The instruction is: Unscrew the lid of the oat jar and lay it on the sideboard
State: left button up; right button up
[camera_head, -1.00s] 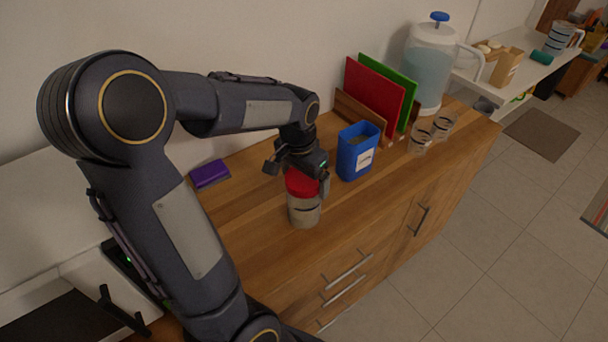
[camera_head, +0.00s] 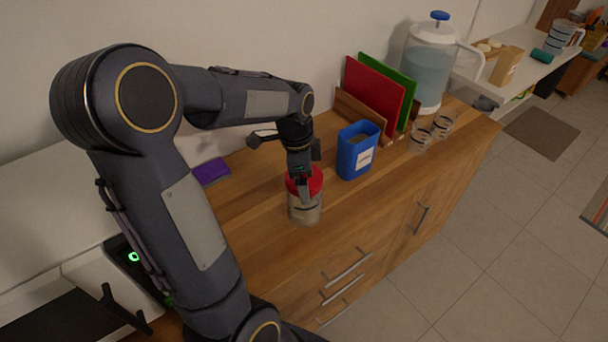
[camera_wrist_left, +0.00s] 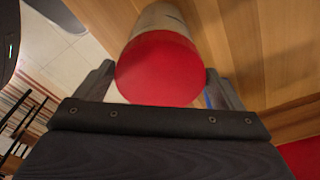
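The oat jar (camera_head: 305,212) stands upright on the wooden sideboard (camera_head: 262,262), and its red lid (camera_head: 315,181) sits on top of it. My left gripper (camera_head: 303,186) comes down over the lid from above, with one finger in front of it. In the left wrist view the round red lid (camera_wrist_left: 158,68) lies between the two fingertips of my left gripper (camera_wrist_left: 160,75). Both tips appear to touch its rim, so the gripper looks shut on the lid. The jar body (camera_wrist_left: 160,18) shows beyond it. My right gripper is not in view.
A blue container (camera_head: 356,152) stands close right of the jar. Behind it are red (camera_head: 374,96) and green boards in a rack, a water dispenser (camera_head: 428,65) and small glasses (camera_head: 420,138). A purple item (camera_head: 211,172) lies behind left. The sideboard front is clear.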

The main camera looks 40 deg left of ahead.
pick_arm(q)
jog(key=c, duration=0.7)
jog(key=n, duration=0.7)
jog(key=shift+t+y, duration=0.3)
jog(key=shift+y, duration=0.1)
jog(key=shift+n, duration=1.1)
jog(key=n, duration=0.5)
jog(key=shift+y, duration=0.4)
jog(key=n, duration=0.4)
jog(key=shift+r+y, duration=0.1)
jog(key=shift+y, duration=0.2)
jog(key=shift+n, duration=0.3)
jog(key=n, duration=0.2)
jog(key=shift+n, duration=0.3)
jog(key=n+g, duration=0.1)
jog(key=n, duration=0.5)
